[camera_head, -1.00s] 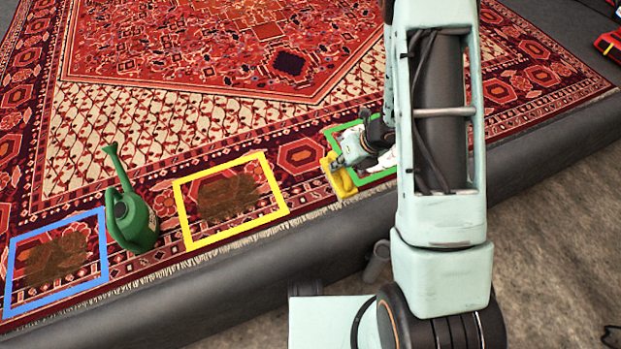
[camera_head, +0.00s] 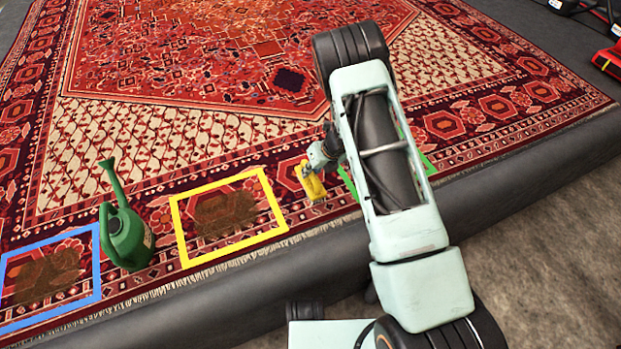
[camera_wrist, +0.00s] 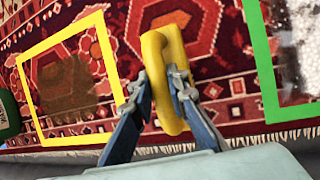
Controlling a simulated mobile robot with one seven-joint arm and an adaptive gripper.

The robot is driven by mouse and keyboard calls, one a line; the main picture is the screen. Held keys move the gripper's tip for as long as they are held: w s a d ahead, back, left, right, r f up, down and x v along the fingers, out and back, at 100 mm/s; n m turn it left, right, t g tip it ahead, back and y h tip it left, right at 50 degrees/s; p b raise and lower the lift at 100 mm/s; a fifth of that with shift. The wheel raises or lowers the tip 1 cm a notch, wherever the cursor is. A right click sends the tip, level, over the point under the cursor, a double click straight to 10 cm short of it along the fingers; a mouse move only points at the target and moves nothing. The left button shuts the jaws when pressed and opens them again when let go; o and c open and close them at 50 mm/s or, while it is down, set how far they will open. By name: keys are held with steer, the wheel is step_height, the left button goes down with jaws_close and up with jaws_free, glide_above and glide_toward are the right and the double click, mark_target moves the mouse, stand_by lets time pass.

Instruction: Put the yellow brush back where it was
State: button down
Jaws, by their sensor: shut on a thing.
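My gripper (camera_wrist: 160,92) is shut on the yellow brush (camera_wrist: 166,60), with its fingers on either side of the brush handle. In the head view the yellow brush (camera_head: 312,183) shows between the yellow frame (camera_head: 277,210) and the green frame (camera_head: 428,164), nearer the yellow one. I cannot tell how high it is above the rug. The yellow frame, also in the wrist view (camera_wrist: 62,38), surrounds a brown stain (camera_head: 222,211). The green frame (camera_wrist: 262,62) surrounds a whitish foamy patch (camera_wrist: 300,45) in the wrist view; my arm hides most of that frame in the head view.
A green watering can (camera_head: 128,236) stands between the blue frame (camera_head: 97,262) and the yellow frame. The blue frame surrounds another brown stain (camera_head: 47,276). The patterned rug (camera_head: 175,140) ends at a dark raised edge (camera_head: 520,185). Red equipment (camera_head: 608,62) sits at far right.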

steer(key=shift+f+b, duration=0.6)
steer(key=shift+f, duration=0.85)
steer(key=shift+f, duration=0.1)
steer(key=c, duration=1.9)
jaws_free()
steer(key=shift+r, duration=0.2)
steer(key=p+v, duration=0.3)
steer(key=v, duration=0.9)
steer(key=shift+s+f+p, duration=0.1)
steer(key=shift+p, duration=0.3)
